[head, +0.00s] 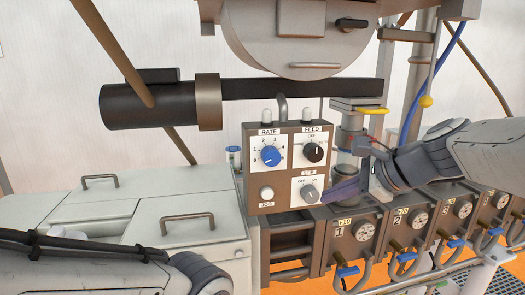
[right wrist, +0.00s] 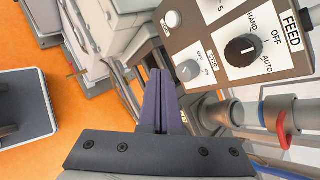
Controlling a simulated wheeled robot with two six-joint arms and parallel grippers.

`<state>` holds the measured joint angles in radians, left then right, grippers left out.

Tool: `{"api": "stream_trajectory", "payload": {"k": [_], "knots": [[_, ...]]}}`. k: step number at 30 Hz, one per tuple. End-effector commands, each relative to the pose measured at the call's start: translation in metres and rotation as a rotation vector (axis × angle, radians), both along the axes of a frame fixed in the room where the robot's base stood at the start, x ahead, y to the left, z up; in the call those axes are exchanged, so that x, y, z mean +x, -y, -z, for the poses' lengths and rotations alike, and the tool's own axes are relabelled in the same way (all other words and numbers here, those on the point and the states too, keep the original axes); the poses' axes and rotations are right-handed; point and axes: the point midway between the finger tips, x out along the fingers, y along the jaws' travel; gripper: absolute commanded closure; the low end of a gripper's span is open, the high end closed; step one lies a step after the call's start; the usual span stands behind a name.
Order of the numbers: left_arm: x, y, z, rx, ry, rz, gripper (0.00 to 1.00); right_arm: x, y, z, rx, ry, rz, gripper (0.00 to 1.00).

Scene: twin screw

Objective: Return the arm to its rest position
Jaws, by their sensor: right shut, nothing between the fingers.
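My right gripper (head: 328,194) reaches in from the right, in front of the control box (head: 255,199). Its purple fingers are together and hold nothing; they also show in the right wrist view (right wrist: 159,72). The tips are close to the grey STIR knob (head: 309,194), which shows just right of them in the right wrist view (right wrist: 187,70). I cannot tell whether they touch it. My left arm lies across the lower left of the head view; its gripper is out of the picture.
The box carries a blue RATE dial (head: 270,156), a black FEED knob (head: 313,152) and a JOG button (head: 266,193). A vertical pipe with a yellow lever (head: 371,111) stands near my right wrist. Numbered gauge units (head: 352,232) with blue-handled valves sit below. A lidded white bin (head: 207,193) is at left.

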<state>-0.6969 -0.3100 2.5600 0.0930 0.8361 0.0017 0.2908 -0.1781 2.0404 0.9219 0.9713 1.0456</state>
Motion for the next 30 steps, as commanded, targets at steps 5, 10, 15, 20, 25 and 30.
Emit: {"api": "stream_trajectory", "payload": {"k": [5, 10, 15, 20, 25, 30], "knots": [[0.000, 0.000, 0.006, 0.000, 0.000, 0.000, 0.50, -0.080, -0.083, 0.085, -0.382, 0.050, -0.633, 1.00], [0.000, 0.000, 0.010, 0.000, 0.000, 0.001, 0.50, -0.164, -0.111, 0.148, -0.693, 0.192, -1.294, 1.00], [0.000, 0.000, 0.012, 0.000, 0.000, 0.001, 0.50, -0.219, -0.107, 0.187, -0.893, 0.366, -1.845, 1.00], [0.000, 0.000, 0.013, 0.000, 0.000, 0.001, 0.50, -0.240, -0.099, 0.203, -0.975, 0.471, -2.119, 1.00], [0.000, 0.000, 0.013, 0.000, 0.000, 0.001, 0.50, -0.244, -0.097, 0.206, -0.991, 0.494, -2.179, 1.00], [0.000, 0.000, 0.013, 0.000, 0.000, 0.001, 0.50, -0.243, -0.097, 0.205, -0.990, 0.493, -2.174, 1.00]]}}
